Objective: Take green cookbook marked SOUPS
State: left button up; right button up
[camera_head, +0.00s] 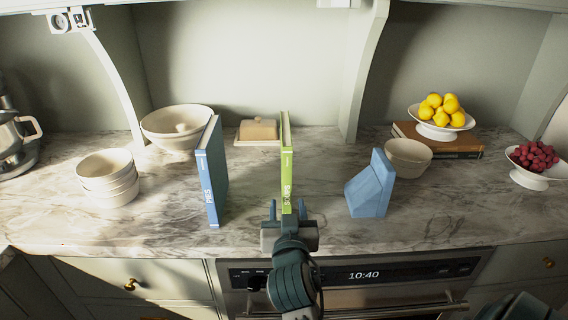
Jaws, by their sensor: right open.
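The green cookbook (286,158) stands upright on the marble counter, its narrow spine facing me, with white lettering low on the spine. My right gripper (287,208) is in front of the lower end of the spine, its two fingers apart, one to each side of the book in the picture. I cannot tell whether the fingers touch the book or reach past the spine. The gripper hides the bottom of the book. My left gripper is not in view.
A blue book (212,172) stands upright to the left and a blue angular block (371,186) to the right, with bare counter between. Stacked bowls (107,177), a large bowl (177,125), a butter dish (257,132) and a small bowl (408,157) stand around. An oven is below.

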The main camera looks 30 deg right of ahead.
aim_at(287, 194)
jog(key=shift+w+d+r, duration=0.15)
jog(key=shift+w+r, duration=0.15)
jog(key=shift+r, duration=0.3)
jog(key=x, duration=0.2)
jog(key=p+x, duration=0.1)
jog(key=x, duration=0.1)
jog(key=shift+f, duration=0.3)
jog(key=shift+w+d+r+p, duration=0.1)
jog(key=shift+w+r+p, duration=0.05)
jog(key=shift+p, duration=0.2)
pick_arm(q)
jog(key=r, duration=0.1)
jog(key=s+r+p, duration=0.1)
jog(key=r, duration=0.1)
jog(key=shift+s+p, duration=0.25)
jog(key=shift+p, duration=0.05)
pick_arm(e)
jog(key=x, duration=0.4)
grip_shut()
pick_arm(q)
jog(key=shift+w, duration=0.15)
